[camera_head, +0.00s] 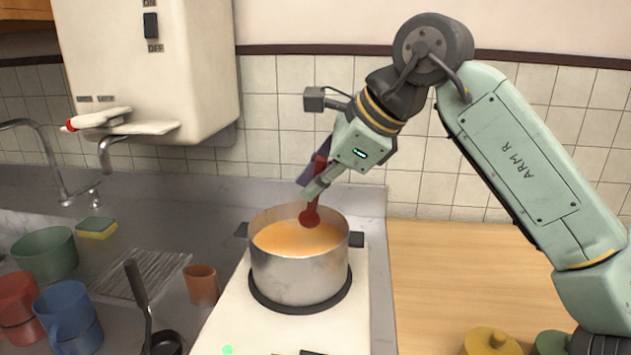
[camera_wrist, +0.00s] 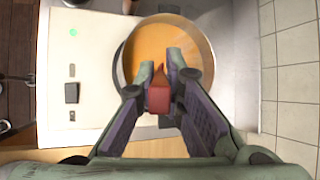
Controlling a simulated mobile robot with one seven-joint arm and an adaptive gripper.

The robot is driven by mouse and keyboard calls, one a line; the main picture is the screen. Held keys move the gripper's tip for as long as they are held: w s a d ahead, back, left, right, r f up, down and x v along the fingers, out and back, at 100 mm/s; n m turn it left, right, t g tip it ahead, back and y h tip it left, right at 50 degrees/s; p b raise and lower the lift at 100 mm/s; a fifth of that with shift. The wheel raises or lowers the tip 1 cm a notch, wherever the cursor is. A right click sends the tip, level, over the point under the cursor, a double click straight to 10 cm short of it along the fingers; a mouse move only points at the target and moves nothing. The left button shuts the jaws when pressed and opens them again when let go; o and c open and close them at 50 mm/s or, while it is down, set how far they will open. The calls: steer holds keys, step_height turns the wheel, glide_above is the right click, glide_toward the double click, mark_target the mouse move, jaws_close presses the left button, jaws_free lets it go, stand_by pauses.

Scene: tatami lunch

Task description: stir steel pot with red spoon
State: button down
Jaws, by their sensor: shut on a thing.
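The steel pot (camera_head: 300,275) stands upright on the burner and holds an orange liquid (camera_head: 285,238). The pot's rim and orange contents also show in the wrist view (camera_wrist: 150,45). The red spoon (camera_head: 311,212) is held with its handle up and its bowl down, inside the pot's rim at the liquid's surface. I cannot tell how deep the bowl sits. My gripper (camera_head: 318,180) is above the pot, shut on the spoon's handle. In the wrist view the red handle end (camera_wrist: 158,97) is between the two fingers.
The white stove (camera_head: 245,325) carries the pot. A wooden counter (camera_head: 435,285) lies to the right, with a yellow lidded pot (camera_head: 490,343). On the left are a sink, cups (camera_head: 70,320), a terracotta cup (camera_head: 201,285), a ladle (camera_head: 137,283) and a sponge (camera_head: 97,228). A white heater (camera_head: 150,70) hangs above.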

steer(key=shift+r, duration=0.1)
step_height(320, 180, up, 5)
steer(key=p, duration=0.4)
